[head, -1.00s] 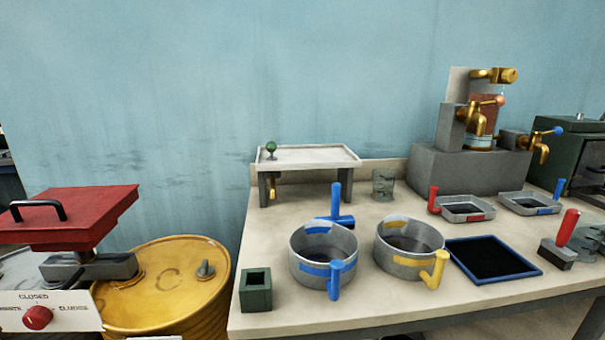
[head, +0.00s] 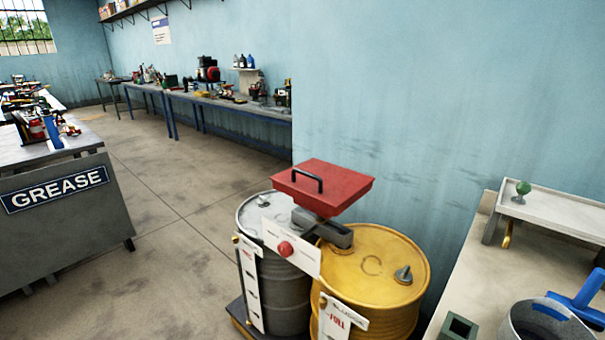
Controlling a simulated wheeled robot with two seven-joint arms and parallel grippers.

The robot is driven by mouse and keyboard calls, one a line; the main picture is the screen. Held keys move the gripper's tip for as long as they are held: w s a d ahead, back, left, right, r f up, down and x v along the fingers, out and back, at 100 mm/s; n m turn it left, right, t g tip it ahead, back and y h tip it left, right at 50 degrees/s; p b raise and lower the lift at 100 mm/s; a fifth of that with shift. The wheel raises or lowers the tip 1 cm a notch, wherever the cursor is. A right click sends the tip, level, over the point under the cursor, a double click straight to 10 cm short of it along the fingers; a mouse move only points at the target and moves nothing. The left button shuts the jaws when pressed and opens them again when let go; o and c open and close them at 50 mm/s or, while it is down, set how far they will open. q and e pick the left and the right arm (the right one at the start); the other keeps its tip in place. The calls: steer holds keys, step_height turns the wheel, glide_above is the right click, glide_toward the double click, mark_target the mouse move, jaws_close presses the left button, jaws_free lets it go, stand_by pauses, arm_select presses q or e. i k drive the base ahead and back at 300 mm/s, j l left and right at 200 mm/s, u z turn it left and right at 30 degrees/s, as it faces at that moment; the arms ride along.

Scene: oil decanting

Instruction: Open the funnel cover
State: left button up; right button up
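The red funnel cover (head: 335,190) lies flat and closed in the middle of the head view, with a black bar handle (head: 296,179) on its left part. It sits on a grey funnel body (head: 322,229) above two drums. One is a yellow drum (head: 365,285) on the right. The other is a grey drum (head: 285,285) on the left. A white plate with a red knob (head: 285,248) is in front below the cover. Neither of my grippers shows in the view.
A workbench (head: 465,285) on the right holds a pot (head: 520,322) with a blue handle, a small green square block (head: 458,328) and a raised tray stand (head: 560,211). A grey GREASE cabinet (head: 65,225) stands at left. Open floor (head: 165,230) lies between the cabinet and the drums.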

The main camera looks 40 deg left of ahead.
mark_target(333, 185)
steer(key=u, duration=0.95)
